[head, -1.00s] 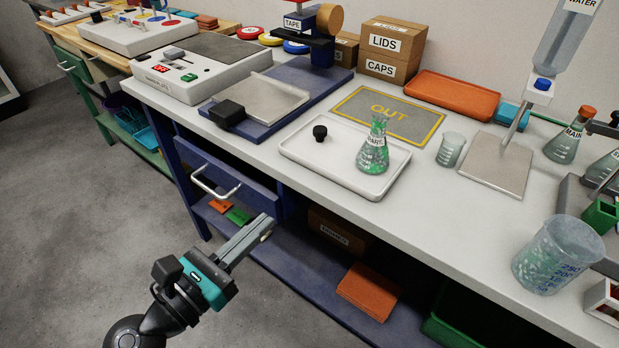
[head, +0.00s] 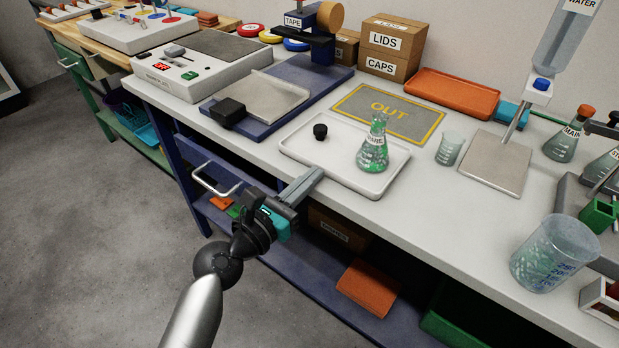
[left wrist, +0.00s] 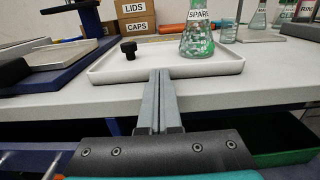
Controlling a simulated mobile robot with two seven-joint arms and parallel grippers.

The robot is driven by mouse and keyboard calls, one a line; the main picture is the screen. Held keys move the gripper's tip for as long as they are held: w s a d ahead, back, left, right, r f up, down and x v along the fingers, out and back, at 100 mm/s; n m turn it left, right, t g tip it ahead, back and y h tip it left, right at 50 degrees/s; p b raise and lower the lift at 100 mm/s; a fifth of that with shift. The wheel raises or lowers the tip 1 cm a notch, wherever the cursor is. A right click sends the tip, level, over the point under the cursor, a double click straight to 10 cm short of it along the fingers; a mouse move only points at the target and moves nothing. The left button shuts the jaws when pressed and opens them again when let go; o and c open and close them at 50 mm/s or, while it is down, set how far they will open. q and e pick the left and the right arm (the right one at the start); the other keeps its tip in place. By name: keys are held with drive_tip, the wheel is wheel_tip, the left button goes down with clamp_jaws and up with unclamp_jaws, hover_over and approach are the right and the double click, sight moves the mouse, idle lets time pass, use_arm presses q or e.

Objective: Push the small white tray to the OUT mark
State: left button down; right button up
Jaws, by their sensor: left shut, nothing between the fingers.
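The small white tray (head: 340,178) lies near the front edge of the bench. A flask with green contents (head: 373,150) and a small black stopper (head: 320,131) stand on it. The OUT mark (head: 388,114), a grey rectangle with a yellow border, lies just behind the tray. My left gripper (head: 318,172) is shut and empty, its fingertips at the tray's front side. In the left wrist view the tips (left wrist: 160,75) point at the tray's front rim (left wrist: 205,70); I cannot tell whether they touch it. My right gripper is not in view.
An orange tray (head: 453,94) and boxes (head: 390,50) stand behind the OUT mark. A small beaker (head: 450,149) stands to the tray's right, and a blue board with a metal plate (head: 262,98) to its left. A drawer handle (head: 216,180) juts out below the bench.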

sight(331, 160)
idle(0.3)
use_arm(q)
drive_tip(key=shift+w+d, duration=0.15)
drive_tip(key=shift+w, duration=0.05)
drive_tip(key=p+x, duration=0.1)
drive_tip(key=x, duration=0.4)
drive_tip(key=shift+w+d, duration=0.2)
drive_tip(key=shift+w, duration=0.15)
drive_tip(key=shift+w+d, duration=0.25)
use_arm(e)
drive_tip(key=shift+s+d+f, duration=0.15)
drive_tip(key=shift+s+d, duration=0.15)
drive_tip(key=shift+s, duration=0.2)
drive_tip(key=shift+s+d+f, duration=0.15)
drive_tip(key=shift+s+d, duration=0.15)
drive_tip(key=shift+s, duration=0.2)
